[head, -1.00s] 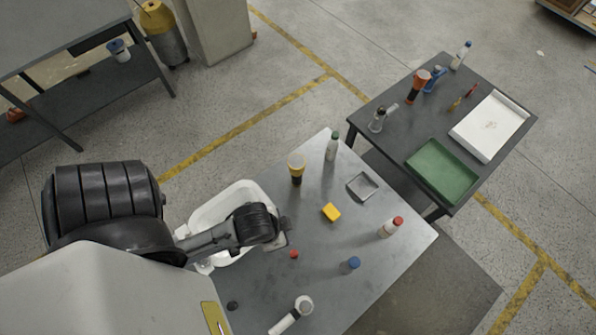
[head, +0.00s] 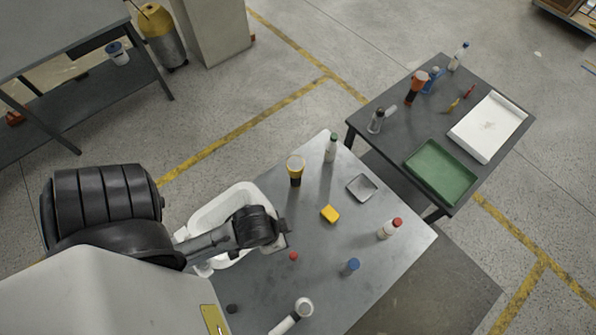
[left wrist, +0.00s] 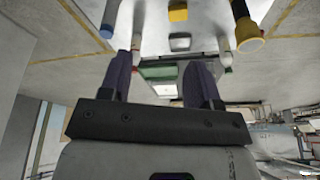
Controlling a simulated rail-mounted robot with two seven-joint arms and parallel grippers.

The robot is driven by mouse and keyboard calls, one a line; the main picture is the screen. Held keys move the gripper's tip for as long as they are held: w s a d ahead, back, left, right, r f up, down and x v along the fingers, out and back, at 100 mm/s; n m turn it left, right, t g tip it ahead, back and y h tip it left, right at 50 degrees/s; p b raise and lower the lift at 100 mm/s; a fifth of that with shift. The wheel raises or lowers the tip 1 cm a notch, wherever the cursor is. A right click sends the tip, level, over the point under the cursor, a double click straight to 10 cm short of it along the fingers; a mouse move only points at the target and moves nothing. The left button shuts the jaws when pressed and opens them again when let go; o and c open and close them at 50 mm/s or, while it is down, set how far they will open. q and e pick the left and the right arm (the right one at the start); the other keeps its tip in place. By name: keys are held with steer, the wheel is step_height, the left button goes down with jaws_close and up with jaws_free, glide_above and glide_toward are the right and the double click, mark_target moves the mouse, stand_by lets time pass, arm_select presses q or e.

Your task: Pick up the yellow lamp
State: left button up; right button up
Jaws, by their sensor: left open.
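The yellow lamp (head: 296,171), a torch with a yellow head and dark body, stands upright near the far left edge of the grey metal table (head: 340,275). In the left wrist view the lamp (left wrist: 247,33) is at the upper right, outside the fingers. My left gripper (head: 285,233) is open and empty over the table, nearer to me than the lamp and apart from it. Its two fingers (left wrist: 160,65) are spread in the left wrist view. My right gripper is not in view.
A white tub (head: 208,210) lies under my left forearm. A green-capped bottle (head: 331,148), a grey tray (head: 362,187) and a yellow block (head: 330,214) are near the lamp. A red-capped bottle (head: 389,228) and blue-capped bottle (head: 350,267) stand nearer the right edge.

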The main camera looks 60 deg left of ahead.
arm_select(q)
steer(key=shift+o, duration=0.4)
steer(key=o, duration=0.3)
steer(key=shift+d, duration=0.2)
